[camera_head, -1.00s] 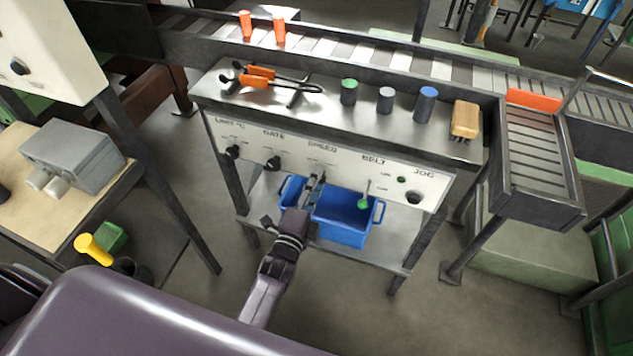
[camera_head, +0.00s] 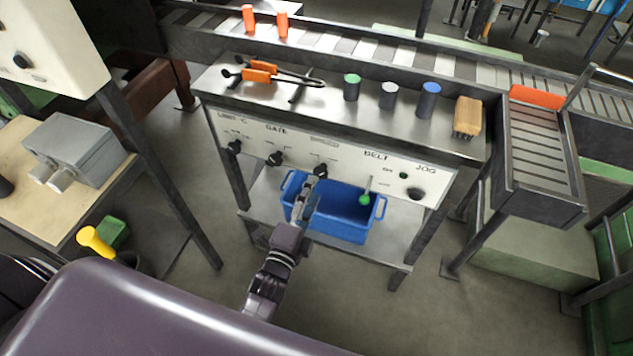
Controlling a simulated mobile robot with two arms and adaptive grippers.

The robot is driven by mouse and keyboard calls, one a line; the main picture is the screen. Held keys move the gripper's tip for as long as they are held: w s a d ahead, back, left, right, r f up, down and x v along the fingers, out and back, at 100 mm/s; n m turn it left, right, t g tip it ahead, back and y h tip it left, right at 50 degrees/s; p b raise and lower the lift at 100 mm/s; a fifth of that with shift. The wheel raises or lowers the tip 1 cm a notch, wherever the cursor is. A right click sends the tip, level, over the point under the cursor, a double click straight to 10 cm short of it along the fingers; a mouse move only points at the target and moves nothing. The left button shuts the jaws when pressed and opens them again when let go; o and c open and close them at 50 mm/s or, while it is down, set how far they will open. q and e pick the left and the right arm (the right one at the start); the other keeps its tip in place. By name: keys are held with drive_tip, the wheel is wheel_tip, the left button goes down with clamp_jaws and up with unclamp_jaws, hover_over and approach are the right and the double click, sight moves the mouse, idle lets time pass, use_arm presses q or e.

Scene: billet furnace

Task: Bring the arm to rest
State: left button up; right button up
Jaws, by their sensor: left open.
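My left gripper (camera_head: 312,190) is open and empty. Its arm comes up from the lower middle of the picture. The gripper is in front of the bench's control panel (camera_head: 350,163), just below the black SPEED knob (camera_head: 320,170), and overlaps the left part of the blue bin (camera_head: 345,220) in the picture. I cannot tell whether its fingertips touch the knob; a small gap seems to show. My right gripper is not in view.
The panel also has a GATE knob (camera_head: 274,158) and a green-tipped BELT lever (camera_head: 364,198). The floor (camera_head: 350,310) in front of the bench is clear.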

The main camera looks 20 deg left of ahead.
use_arm(q)
drive_tip(key=shift+s, duration=1)
drive_tip(key=shift+f, duration=0.1)
drive_tip(key=s+f+n+g, duration=0.3)
drive_tip(key=s+f, duration=0.2)
drive_tip(key=f, duration=0.5)
drive_tip(key=s+d+f+n+g, duration=0.1)
drive_tip(key=s+f+n+g, duration=0.15)
drive_tip(key=s+f, duration=0.55)
drive_tip(key=s+f+n+g, duration=0.3)
drive_tip(key=f+g, duration=0.1)
drive_tip(key=f, duration=0.8)
drive_tip(key=s+a+f+n+g, duration=0.2)
drive_tip(key=s+f, duration=0.2)
drive_tip(key=s, duration=0.4)
drive_tip(key=s+a+f+n+g, duration=0.2)
drive_tip(key=s+f+g, duration=0.1)
drive_tip(key=s, duration=0.6)
drive_tip(key=s+a+f+n+g, duration=0.2)
drive_tip(key=s+f, duration=0.4)
drive_tip(key=s, duration=0.3)
drive_tip(key=shift+s+a+n+y, duration=0.2)
drive_tip(key=shift+a+n+y, duration=0.15)
drive_tip(key=shift+a, duration=0.25)
